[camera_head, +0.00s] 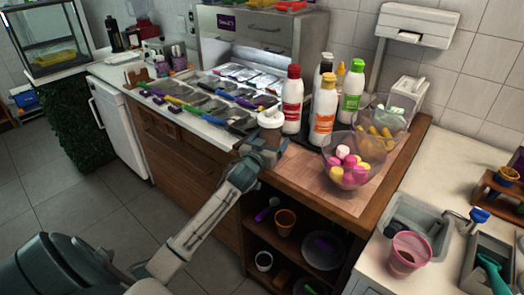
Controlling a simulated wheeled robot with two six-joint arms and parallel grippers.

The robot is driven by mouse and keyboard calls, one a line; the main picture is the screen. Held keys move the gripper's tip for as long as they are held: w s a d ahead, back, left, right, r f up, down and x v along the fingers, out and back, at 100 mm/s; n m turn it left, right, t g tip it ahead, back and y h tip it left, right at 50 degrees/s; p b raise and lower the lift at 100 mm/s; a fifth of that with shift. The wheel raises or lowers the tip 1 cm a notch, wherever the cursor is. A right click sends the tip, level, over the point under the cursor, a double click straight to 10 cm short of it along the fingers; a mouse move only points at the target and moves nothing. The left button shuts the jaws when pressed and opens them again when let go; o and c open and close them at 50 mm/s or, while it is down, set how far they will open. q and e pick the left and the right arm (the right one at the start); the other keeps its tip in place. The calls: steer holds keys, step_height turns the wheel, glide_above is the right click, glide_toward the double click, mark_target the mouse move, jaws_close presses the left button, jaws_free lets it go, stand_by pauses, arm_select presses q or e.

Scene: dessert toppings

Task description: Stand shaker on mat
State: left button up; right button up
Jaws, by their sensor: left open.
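The shaker (270,134), with a white cap and a brown body, stands upright near the front edge of the counter, left of the bottles. My left gripper (259,152) is open at the shaker's lower body, and its fingers partly hide the shaker's base. I cannot tell whether the fingers touch it. A dark flat mat (309,138) lies under the group of sauce bottles, mostly covered by them. My right gripper is out of view.
A red-capped bottle (292,100) stands close right of the shaker. An orange-capped bottle (323,112) and a glass bowl of colourful balls (331,160) stand farther right. Topping trays (215,105) fill the left. The wooden counter (300,170) is bare in front of the bottles.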

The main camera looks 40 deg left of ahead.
arm_select(q)
steer(key=s, duration=0.2)
steer(key=s+b, duration=0.1)
steer(key=shift+s+d+f, duration=0.2)
steer(key=shift+s+d, duration=0.05)
steer(key=shift+d, duration=0.05)
steer(key=s+d+b, duration=0.1)
steer(key=s, duration=0.6)
steer(key=shift+s+d+r, duration=0.2)
steer(key=shift+s, duration=0.05)
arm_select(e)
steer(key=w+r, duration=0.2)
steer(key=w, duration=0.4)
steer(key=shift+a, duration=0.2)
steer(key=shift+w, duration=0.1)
